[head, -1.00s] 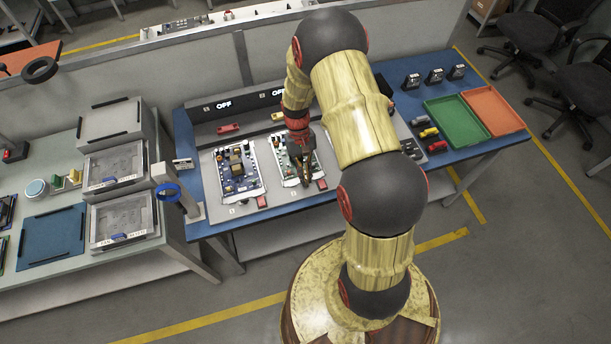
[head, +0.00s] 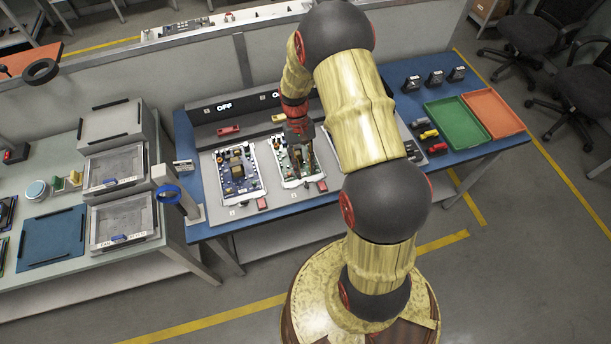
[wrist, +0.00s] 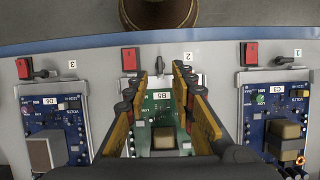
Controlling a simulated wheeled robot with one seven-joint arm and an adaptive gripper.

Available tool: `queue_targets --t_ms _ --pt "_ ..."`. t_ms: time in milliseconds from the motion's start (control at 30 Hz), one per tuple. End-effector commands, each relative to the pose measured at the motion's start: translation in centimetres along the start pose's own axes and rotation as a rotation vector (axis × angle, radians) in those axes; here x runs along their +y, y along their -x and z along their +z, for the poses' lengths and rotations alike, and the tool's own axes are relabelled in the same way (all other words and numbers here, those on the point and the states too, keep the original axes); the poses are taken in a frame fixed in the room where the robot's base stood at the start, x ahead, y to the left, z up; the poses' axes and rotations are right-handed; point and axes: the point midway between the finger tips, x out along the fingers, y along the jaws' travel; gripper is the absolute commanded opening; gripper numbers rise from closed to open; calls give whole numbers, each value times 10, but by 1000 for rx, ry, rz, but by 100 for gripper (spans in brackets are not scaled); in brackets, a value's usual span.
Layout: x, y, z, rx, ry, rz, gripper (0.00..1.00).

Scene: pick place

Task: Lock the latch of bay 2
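Bay 2 holds a green circuit board (wrist: 163,128) labelled B5, which also shows in the head view (head: 288,165). The small black latch of bay 2 (wrist: 159,66) is at the board's front end, between a red block (wrist: 130,58) and the "2" label (wrist: 188,56). Its lever appears to point along the bay, unlike the sideways levers of bay 3 (wrist: 42,73) and bay 1 (wrist: 284,60). My gripper (wrist: 164,82) is open and empty above the board, its fingertips just short of the latch in the wrist view. It also shows in the head view (head: 308,165).
Blue boards sit in bay 3 (wrist: 60,130) and bay 1 (wrist: 270,112) on either side. Green (head: 457,122) and orange (head: 493,113) trays lie at the table's right. Small coloured blocks stand beside them. The grey strip in front of the bays is mostly clear.

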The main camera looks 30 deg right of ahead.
Motion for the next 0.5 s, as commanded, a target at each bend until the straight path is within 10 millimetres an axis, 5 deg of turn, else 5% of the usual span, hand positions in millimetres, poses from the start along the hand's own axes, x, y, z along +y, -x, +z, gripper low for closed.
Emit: queue_targets --t_ms 200,500 --pt "0 44 0 3 0 0 25" --pt "0 73 0 -1 0 0 25"
